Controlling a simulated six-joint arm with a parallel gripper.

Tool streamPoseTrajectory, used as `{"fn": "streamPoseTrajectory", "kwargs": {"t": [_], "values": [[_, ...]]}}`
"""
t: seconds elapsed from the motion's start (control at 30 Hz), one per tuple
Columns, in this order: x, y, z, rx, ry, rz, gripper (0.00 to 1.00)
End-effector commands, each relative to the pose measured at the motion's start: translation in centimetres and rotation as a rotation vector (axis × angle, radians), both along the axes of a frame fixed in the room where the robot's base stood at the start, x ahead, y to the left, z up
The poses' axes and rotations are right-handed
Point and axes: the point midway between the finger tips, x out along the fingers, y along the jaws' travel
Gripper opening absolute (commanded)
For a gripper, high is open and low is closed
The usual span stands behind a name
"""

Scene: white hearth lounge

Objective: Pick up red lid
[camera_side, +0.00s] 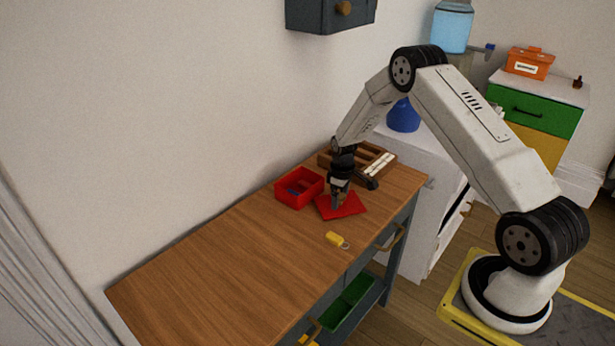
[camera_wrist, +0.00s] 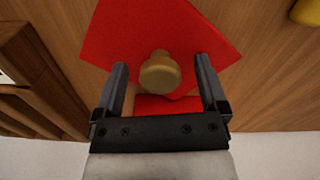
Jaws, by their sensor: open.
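The red lid (camera_side: 350,207) is a flat square plate lying on the wooden table, beside the open red box (camera_side: 299,190). In the wrist view the lid (camera_wrist: 125,35) fills the upper middle, with a round brass-coloured knob (camera_wrist: 160,71) on it. My gripper (camera_wrist: 161,68) is open, with one finger on each side of the knob and a gap to each. In the side view my gripper (camera_side: 336,203) is right over the lid and hides the knob. I cannot tell whether the fingers touch the lid.
A yellow tag with a ring (camera_side: 336,239) lies on the table (camera_side: 220,255) in front of the lid. A wooden tray with compartments (camera_side: 378,153) stands behind my gripper. The wall runs along the back edge. The left part of the table is clear.

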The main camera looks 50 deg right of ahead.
Motion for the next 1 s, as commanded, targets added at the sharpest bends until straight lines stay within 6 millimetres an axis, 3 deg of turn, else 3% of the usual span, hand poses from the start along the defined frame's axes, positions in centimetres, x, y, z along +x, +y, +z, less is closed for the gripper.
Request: {"fn": "streamPoseTrajectory", "kwargs": {"t": [0.33, 0.37, 0.63, 1.0], "values": [[-0.01, 0.00, 0.04, 0.000, 0.000, 0.000, 0.92], [-0.01, 0.00, 0.04, 0.000, 0.000, 0.000, 0.86], [-0.01, 0.00, 0.05, 0.000, 0.000, 0.000, 0.00], [-0.09, -0.02, 0.17, 0.000, 0.000, 0.000, 0.00]]}}
